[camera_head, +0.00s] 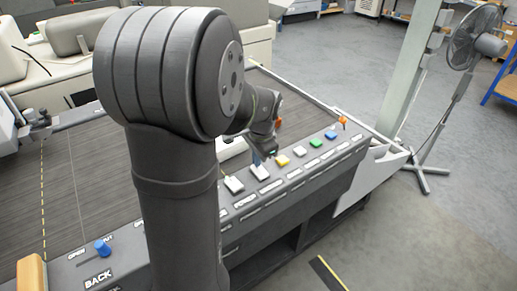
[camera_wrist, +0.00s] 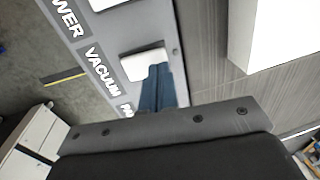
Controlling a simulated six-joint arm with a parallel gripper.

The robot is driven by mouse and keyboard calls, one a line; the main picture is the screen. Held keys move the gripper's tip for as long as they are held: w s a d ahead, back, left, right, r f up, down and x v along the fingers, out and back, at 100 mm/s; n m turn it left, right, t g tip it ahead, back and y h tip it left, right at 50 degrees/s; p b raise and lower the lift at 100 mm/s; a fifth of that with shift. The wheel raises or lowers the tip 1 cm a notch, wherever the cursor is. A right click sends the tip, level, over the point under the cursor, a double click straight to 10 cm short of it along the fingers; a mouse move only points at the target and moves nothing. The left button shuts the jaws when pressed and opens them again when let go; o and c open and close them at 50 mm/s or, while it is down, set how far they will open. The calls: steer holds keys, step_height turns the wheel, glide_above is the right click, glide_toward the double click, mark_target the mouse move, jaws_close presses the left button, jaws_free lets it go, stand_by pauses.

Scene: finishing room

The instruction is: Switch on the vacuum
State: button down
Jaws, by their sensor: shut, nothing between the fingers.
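The vacuum switch is a white square rocker (camera_wrist: 142,64) beside the VACUUM label (camera_wrist: 101,70) in the wrist view. In the head view it is the white switch (camera_head: 260,173) on the dark control panel, right of the POWER switch (camera_head: 233,185). My gripper (camera_wrist: 157,72) is shut and empty, its blue-grey fingertips over the lower right part of the vacuum switch. In the head view my gripper (camera_head: 256,158) points down at the same switch. I cannot tell whether the fingertips touch it. The fingers hide part of the switch.
A blue knob (camera_head: 102,247) stands at the near left. A white block (camera_wrist: 275,35) is close at the right in the wrist view.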

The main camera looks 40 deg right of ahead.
steer(key=shift+f, duration=0.3)
steer(key=shift+w, duration=0.1)
steer(key=shift+w+f+g, duration=0.1)
steer(key=shift+f+g, duration=0.2)
steer(key=shift+g, duration=0.1)
steer(key=shift+s+r, duration=0.25)
steer(key=shift+s, duration=0.55)
step_height(320, 180, up, 14)
steer(key=w, duration=0.2)
